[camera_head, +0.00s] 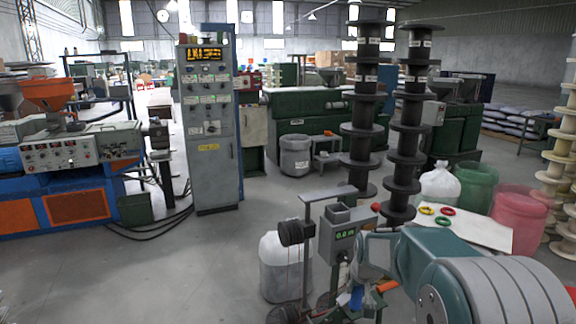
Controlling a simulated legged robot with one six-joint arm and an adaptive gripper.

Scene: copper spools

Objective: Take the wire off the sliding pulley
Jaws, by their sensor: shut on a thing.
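A wire-measuring stand with a grey meter box (343,235) and a lit green display stands at the lower middle. A black wheel (290,232) sits on its upright post at the left. A thin red line, apparently the wire (289,268), hangs below the wheel. I cannot clearly pick out the sliding pulley. My teal and grey arm reaches in from the lower right. My gripper (353,298) is low beside the stand, small and partly hidden among its parts. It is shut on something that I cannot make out.
A white container (283,268) stands behind the post. Tall stacks of black spools (364,110) rise behind the meter. A pale board (460,225) with coloured rings lies to the right, near a red bin (516,215). The floor at the left is open.

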